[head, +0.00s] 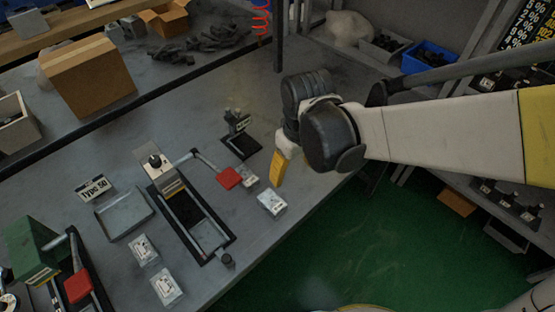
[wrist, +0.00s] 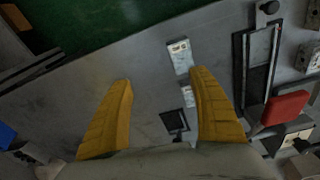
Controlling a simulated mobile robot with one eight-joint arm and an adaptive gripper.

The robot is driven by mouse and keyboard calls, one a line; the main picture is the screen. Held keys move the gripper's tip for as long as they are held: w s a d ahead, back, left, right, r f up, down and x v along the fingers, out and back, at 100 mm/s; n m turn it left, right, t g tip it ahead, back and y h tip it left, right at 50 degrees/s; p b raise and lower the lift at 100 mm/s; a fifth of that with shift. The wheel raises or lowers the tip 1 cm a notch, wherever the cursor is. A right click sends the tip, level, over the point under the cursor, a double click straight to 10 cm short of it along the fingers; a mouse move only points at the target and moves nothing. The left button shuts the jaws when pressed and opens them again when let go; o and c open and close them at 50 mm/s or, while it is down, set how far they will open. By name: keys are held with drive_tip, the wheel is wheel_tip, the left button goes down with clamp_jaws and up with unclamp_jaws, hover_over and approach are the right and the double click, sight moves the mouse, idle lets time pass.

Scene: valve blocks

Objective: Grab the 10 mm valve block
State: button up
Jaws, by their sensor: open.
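Several small pale valve blocks lie on the grey table; their labels are too small to read, so I cannot tell which is the 10 mm one. In the head view one block (head: 272,203) lies near the table edge, just below my gripper (head: 279,172). Another block (head: 249,177) is to the left, beside a red handle. Two more blocks, an upper one (head: 144,250) and a lower one (head: 167,287), lie further left. In the wrist view my gripper (wrist: 162,80) is open and empty, with a block (wrist: 180,56) just beyond the right fingertip and another (wrist: 187,96) beside that finger.
A clamp fixture (head: 190,210) with a red handle (head: 229,178) stands left of my gripper. A black-based stand (head: 240,145) is behind it. An empty tray (head: 125,215) lies further left. The table drops to a green floor (head: 330,250).

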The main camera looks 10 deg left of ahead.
drive_tip(key=n+g, duration=0.1)
drive_tip(key=n, duration=0.1)
hover_over(272, 201)
drive_tip(key=shift+h, duration=0.3)
drive_tip(key=f, duration=0.5)
drive_tip(key=shift+d, duration=0.2)
wheel_tip(272, 201, down, 5)
drive_tip(key=shift+a+f+b, duration=0.1)
drive_tip(key=shift+b, duration=1)
wheel_tip(272, 201, down, 6)
drive_tip(key=b, duration=0.3)
drive_tip(key=shift+a, duration=0.1)
drive_tip(key=c, duration=1.5)
